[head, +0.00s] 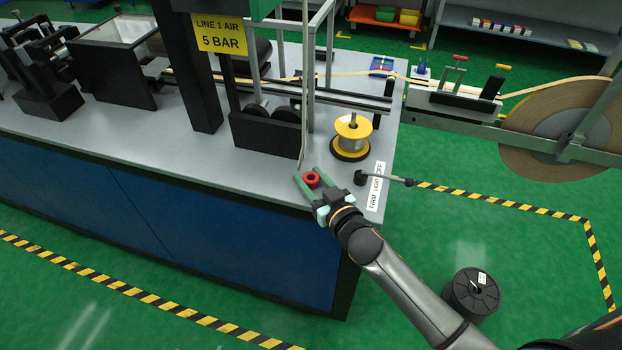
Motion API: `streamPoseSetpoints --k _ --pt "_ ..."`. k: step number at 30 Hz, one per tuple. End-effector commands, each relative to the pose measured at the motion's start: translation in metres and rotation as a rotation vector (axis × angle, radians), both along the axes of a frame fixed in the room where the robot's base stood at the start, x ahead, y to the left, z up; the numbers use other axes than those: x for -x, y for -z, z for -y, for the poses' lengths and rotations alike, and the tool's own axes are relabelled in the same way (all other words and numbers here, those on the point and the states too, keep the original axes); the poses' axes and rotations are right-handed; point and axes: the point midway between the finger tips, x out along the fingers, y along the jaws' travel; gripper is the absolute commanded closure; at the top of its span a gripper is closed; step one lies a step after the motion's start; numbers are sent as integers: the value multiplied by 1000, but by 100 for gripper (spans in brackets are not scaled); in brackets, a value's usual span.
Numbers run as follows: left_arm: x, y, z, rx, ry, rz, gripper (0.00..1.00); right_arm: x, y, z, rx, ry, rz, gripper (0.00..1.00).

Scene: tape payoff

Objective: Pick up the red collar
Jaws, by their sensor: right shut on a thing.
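The red collar (312,178) is a small ring with a dark hole, near the right front part of the grey bench top. My right gripper (311,184) reaches in from the lower right, with its green fingers on either side of the collar. It is shut on the collar. I cannot tell whether the collar touches the bench or is just above it. My left gripper is not in view.
A yellow spool (351,138) of wire stands right of the collar, near a black-knobbed lever (362,177) and a white label (376,187). A dark machine block (266,134) stands behind. A black reel (473,293) lies on the green floor.

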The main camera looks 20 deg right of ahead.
Motion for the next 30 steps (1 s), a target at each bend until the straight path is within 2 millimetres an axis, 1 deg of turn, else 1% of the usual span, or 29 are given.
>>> streamPoseSetpoints --k 1,2,11,16,19,21,23,30 --pt "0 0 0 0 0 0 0 0 0 0 0 0 0 97" --pt "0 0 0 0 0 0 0 0 0 0 0 0 0 100" --pt "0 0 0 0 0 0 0 0 -1 0 0 0 1 100" --pt "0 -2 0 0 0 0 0 0 -9 0 0 0 2 100" --pt "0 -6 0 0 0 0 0 0 -22 0 0 -1 4 100" --pt "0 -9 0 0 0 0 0 -1 -36 0 0 -1 6 100" --pt "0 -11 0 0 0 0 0 9 -44 3 2 0 2 100" --pt "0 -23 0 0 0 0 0 50 -95 14 1 -2 3 100"
